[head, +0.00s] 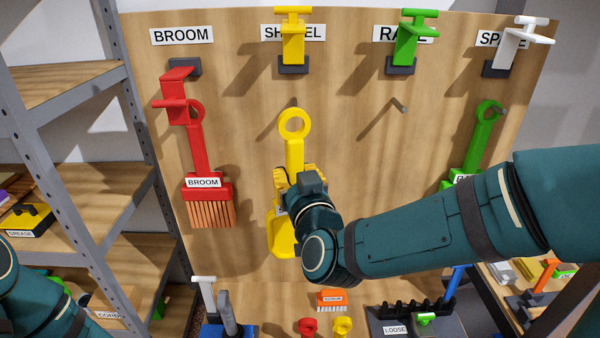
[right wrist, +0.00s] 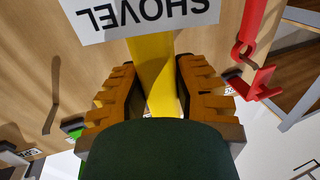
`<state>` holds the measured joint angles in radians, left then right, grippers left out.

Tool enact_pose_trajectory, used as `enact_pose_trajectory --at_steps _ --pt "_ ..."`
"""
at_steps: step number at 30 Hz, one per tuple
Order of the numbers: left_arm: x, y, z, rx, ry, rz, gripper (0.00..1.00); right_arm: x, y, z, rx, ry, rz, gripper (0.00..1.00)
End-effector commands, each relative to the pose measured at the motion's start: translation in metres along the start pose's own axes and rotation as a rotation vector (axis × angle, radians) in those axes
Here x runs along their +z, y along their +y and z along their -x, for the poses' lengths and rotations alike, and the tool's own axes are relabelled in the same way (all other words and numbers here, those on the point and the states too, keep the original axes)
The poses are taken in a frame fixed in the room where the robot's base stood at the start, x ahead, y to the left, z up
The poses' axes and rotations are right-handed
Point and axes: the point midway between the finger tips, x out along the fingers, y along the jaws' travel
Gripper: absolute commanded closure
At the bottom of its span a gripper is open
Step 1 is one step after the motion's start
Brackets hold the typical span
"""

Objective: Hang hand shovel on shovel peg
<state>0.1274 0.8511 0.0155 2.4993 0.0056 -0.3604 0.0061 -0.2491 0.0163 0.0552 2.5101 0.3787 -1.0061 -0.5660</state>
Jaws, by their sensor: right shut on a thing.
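The yellow hand shovel (head: 293,152) is upright in front of the wooden board, below the SHOVEL sign, ring end up. My right gripper (head: 291,182) is shut on its handle, which shows between the fingers in the right wrist view (right wrist: 153,65). A white SHOVEL label on the shovel shows upside down there. The shovel's ring (head: 294,123) is below the raised yellow latch (head: 292,45). I cannot make out the shovel peg, nor tell whether the ring is around it. My left arm shows at lower left, but its gripper is out of view.
The red broom (head: 197,150) hangs left, with its red latch (head: 175,95) lowered. A bare peg (head: 399,106) sits under the RAKE sign. A green tool (head: 482,140) hangs under the SPARE sign. Shelves (head: 70,85) stand left; a cluttered bench is below.

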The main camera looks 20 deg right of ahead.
Motion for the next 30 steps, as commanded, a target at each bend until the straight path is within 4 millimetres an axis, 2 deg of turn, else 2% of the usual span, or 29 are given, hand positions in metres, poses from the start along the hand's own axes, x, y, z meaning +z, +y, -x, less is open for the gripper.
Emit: enact_pose_trajectory --at_steps 30 --pt "0.000 0.000 0.001 0.000 0.000 0.000 0.53 0.004 0.013 -0.049 0.001 0.001 0.000 1.00"
